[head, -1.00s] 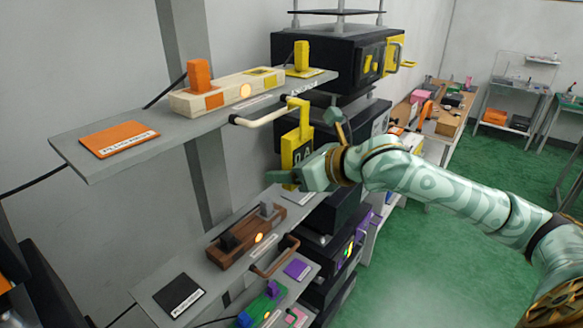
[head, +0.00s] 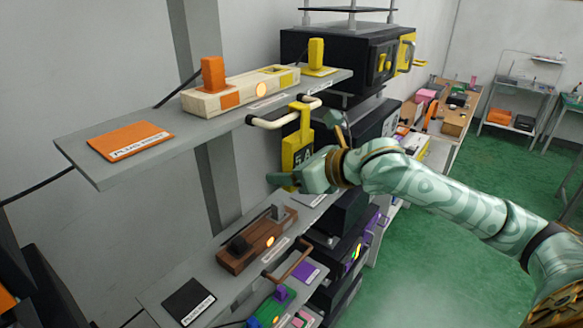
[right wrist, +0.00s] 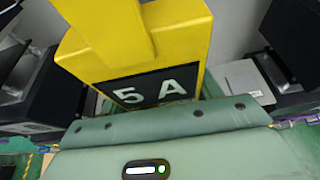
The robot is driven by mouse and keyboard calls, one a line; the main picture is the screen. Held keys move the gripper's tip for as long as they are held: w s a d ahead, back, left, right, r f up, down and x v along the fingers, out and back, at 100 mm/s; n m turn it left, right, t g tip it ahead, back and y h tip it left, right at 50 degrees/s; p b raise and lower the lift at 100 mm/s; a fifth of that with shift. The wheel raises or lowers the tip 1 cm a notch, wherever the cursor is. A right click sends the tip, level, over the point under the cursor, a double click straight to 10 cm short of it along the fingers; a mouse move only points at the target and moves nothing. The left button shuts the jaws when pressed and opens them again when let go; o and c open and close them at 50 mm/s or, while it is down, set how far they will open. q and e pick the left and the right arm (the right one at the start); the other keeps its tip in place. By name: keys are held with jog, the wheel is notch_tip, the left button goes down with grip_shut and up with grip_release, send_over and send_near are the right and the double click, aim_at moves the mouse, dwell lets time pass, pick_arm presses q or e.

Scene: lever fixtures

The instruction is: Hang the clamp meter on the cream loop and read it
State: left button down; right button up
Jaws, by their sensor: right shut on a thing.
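The yellow clamp meter (head: 298,150) hangs upright in front of the upper shelf, with its jaw at the cream loop (head: 268,122). The jaw overlaps the loop near its right end and looks to be around it. The dark display reads 5 A, and it shows clearly on the meter in the right wrist view (right wrist: 190,50). My right gripper (head: 287,183) is shut on the lower part of the meter. The gripper hides the meter's bottom end. The left gripper is not in view.
The upper shelf (head: 85,168) bears an orange plate (head: 130,141) and a cream block (head: 205,101) with an orange plug and a lit lamp. Below, a brown block (head: 250,252) and brown loop (head: 290,262) are on a lower shelf. Black equipment (head: 345,52) stands behind.

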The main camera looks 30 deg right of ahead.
jog(key=o, duration=1.3)
jog(key=shift+a, duration=0.1)
jog(key=shift+s, duration=0.1)
jog(key=shift+s+d, duration=0.1)
jog(key=shift+d, duration=0.15)
jog(key=shift+s+d+r, duration=0.1)
jog(key=shift+s, duration=0.1)
jog(key=shift+b+v, duration=4.25)
jog(key=shift+v, duration=3.5)
